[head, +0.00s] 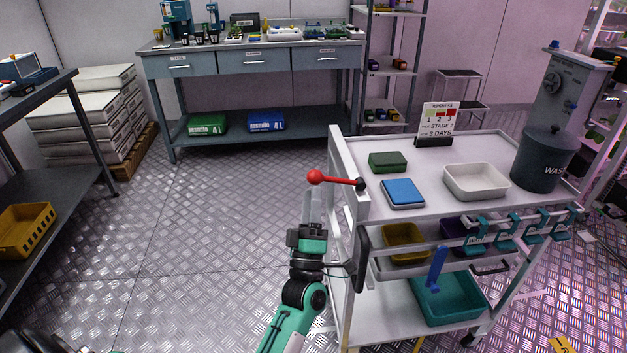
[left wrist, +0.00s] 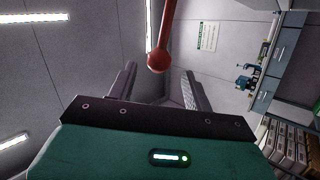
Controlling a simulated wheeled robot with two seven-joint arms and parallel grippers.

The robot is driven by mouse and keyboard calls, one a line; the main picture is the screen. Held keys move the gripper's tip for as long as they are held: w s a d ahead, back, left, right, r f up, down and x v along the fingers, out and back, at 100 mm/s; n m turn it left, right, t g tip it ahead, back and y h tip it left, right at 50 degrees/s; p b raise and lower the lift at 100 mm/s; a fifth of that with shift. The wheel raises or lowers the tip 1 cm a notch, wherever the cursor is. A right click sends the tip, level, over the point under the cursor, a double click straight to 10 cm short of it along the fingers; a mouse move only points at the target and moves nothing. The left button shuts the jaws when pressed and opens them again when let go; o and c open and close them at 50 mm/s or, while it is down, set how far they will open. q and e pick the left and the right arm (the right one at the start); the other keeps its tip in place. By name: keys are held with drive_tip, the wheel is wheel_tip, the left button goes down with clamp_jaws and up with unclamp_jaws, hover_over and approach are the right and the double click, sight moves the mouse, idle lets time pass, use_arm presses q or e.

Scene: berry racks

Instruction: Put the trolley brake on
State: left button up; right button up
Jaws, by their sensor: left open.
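The white trolley (head: 345,155) stands at the right in the head view. Its brake lever (head: 338,181) has a red ball knob (head: 315,177) and sticks out to the left from a dark pivot at the trolley's upper left corner. My left gripper (head: 312,198) is open and points up, just below the red knob. In the left wrist view the red knob (left wrist: 158,62) shows beyond and between the two open fingers (left wrist: 160,88), with the lever running up out of the picture. Nothing is between the fingers. My right gripper is not in view.
The trolley top holds a green block (head: 388,162), a blue-topped scale (head: 403,193), a white tray (head: 476,182), a sign (head: 437,121) and a waste bin (head: 541,160). A workbench (head: 250,62) stands behind. The floor left of the trolley is clear.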

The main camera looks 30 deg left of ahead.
use_arm(q)
drive_tip(key=v, duration=0.6)
drive_tip(key=shift+s+f, duration=0.25)
drive_tip(key=shift+f, duration=0.05)
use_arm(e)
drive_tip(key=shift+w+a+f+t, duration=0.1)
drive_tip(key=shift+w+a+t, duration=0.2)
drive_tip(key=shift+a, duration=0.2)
use_arm(q)
drive_tip(key=shift+d, duration=0.1)
